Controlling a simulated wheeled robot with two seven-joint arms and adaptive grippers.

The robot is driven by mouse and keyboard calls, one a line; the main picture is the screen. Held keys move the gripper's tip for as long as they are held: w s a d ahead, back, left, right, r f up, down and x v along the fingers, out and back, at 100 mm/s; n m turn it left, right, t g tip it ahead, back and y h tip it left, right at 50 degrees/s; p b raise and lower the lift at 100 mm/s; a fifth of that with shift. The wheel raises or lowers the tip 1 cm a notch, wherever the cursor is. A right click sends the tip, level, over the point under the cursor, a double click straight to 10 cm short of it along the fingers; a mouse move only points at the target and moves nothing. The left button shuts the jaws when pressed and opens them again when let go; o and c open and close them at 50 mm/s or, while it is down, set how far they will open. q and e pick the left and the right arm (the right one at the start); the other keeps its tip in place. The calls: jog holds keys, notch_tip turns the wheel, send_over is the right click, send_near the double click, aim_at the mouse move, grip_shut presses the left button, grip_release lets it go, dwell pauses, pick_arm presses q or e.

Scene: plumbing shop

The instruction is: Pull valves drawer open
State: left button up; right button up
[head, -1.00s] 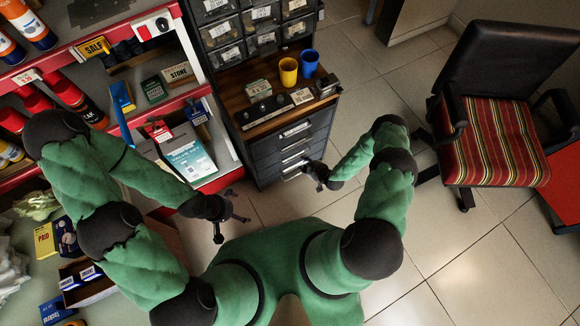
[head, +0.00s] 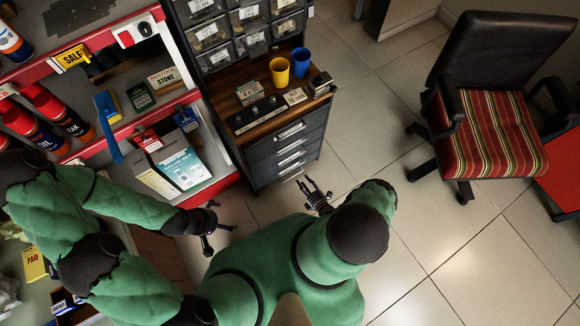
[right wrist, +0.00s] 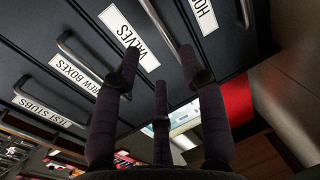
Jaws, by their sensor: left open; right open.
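The dark drawer cabinet (head: 287,150) stands ahead, its labelled drawers looking shut. My right gripper (head: 318,190) is open and empty, just in front of the cabinet's lower drawers. In the right wrist view its fingers (right wrist: 160,62) point at the VALVES drawer, one on each side of the handle in the picture; contact cannot be told. My left gripper (head: 212,222) is open and empty, left of the cabinet front.
A yellow cup (head: 279,71) and a blue cup (head: 300,62) stand on the cabinet's wooden top. A red-edged shelf (head: 130,125) with goods is at left. A striped chair (head: 495,130) stands at right. Tiled floor (head: 375,130) between cabinet and chair is clear.

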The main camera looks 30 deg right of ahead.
jog(key=b+x, duration=0.3)
jog(key=x, duration=0.7)
jog(key=shift+w, duration=0.2)
grip_shut()
